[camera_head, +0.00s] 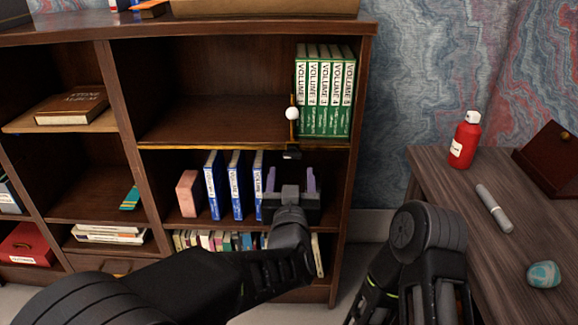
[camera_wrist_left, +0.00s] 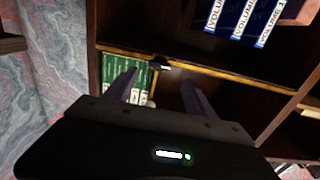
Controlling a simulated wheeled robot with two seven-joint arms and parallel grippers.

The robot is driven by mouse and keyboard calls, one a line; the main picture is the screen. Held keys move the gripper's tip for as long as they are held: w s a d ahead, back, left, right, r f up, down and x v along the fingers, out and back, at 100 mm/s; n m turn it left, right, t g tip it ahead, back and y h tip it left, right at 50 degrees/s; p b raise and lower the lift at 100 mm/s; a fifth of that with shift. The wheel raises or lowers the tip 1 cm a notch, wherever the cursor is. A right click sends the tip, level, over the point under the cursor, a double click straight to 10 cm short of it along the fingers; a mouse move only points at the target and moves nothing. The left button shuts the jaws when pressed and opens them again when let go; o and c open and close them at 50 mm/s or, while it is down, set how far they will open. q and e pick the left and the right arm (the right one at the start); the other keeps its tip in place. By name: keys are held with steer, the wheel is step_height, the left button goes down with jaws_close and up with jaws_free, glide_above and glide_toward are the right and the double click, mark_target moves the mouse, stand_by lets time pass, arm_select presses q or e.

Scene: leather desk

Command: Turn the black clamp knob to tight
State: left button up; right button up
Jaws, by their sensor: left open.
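The small black clamp knob (camera_head: 291,153) sits at the front edge of the middle shelf, below a slim upright post with a white ball (camera_head: 292,113) on it. The black clamp knob also shows in the left wrist view (camera_wrist_left: 160,66), against the shelf's yellowish edge. My left gripper (camera_head: 291,178) is open and empty just below the knob in the head view. In the left wrist view its two purple-grey fingers (camera_wrist_left: 158,80) point toward the knob, one to each side, with no contact visible. Whether the knob is loose or tight cannot be seen.
Green volumes (camera_head: 325,92) stand right of the post on the shelf. Blue volumes (camera_head: 236,185) and a pink block (camera_head: 188,193) stand on the shelf below, close to my left gripper. A desk (camera_head: 450,165) at right holds a red bottle (camera_head: 466,139).

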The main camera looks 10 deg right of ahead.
mark_target(292, 156)
arm_select(q)
steer(key=shift+s+r, duration=0.1)
steer(key=shift+r, duration=0.1)
steer(key=b+x, duration=0.1)
steer(key=x, duration=0.7)
steer(key=shift+s, duration=0.1)
steer(key=shift+c, duration=0.2)
steer(key=c, duration=1.3)
